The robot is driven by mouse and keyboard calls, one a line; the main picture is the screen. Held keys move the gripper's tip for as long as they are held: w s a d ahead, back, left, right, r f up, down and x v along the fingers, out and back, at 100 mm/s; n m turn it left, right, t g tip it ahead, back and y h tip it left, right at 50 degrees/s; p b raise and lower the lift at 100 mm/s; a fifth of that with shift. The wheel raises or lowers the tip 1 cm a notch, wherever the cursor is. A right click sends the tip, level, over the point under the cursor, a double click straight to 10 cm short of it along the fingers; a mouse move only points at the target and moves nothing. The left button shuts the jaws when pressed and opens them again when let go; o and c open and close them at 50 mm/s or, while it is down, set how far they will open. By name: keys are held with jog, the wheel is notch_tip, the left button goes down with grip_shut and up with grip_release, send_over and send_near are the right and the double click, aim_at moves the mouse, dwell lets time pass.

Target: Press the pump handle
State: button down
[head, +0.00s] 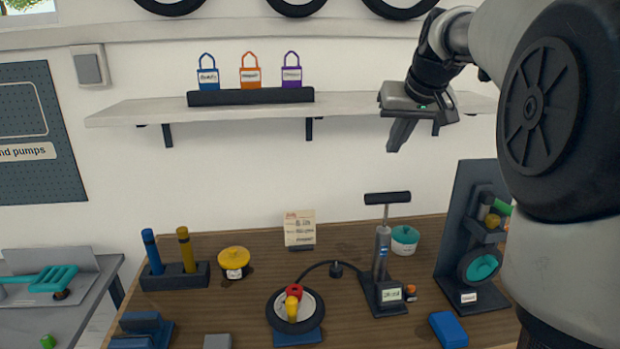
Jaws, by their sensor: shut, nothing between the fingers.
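The pump handle (387,198) is a black horizontal bar on a thin rod, standing raised above the grey pump body (382,252). The pump stands upright on a dark base with a small display (390,295) on the wooden workbench. A hose runs from the pump left to a small wheel (294,325) lying on the bench. My gripper (391,150) is shut and empty, pointing down in front of the wall shelf, above the pump handle and apart from it.
The wall shelf (140,114) carries three small tags (250,76) in a black holder. On the workbench (240,290) stand a note card (299,228), a teal-lidded pot (405,240), a yellow-lidded pot (234,260), a blue block (448,328) and a dark rack (470,260) to the right.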

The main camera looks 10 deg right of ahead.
jog(key=shift+n, duration=0.5)
jog(key=w+d, duration=0.1)
jog(key=w+d+f, duration=0.1)
jog(key=w+d, duration=0.1)
jog(key=shift+w+d+f, duration=0.15)
jog(key=shift+d+f, duration=0.05)
jog(key=shift+d, duration=0.05)
send_over(389, 196)
jog(key=f, duration=0.5)
jog(key=w+f, duration=0.1)
jog(key=f, duration=0.2)
jog(key=shift+f+p, duration=0.25)
jog(key=shift+p, duration=0.05)
jog(key=shift+s+f, duration=0.2)
jog(key=shift+f, duration=0.4)
jog(key=shift+s+f, duration=0.15)
jog(key=shift+f, duration=0.45)
jog(key=shift+s+f, duration=0.15)
jog(key=shift+f, duration=0.5)
jog(key=shift+f, duration=0.1)
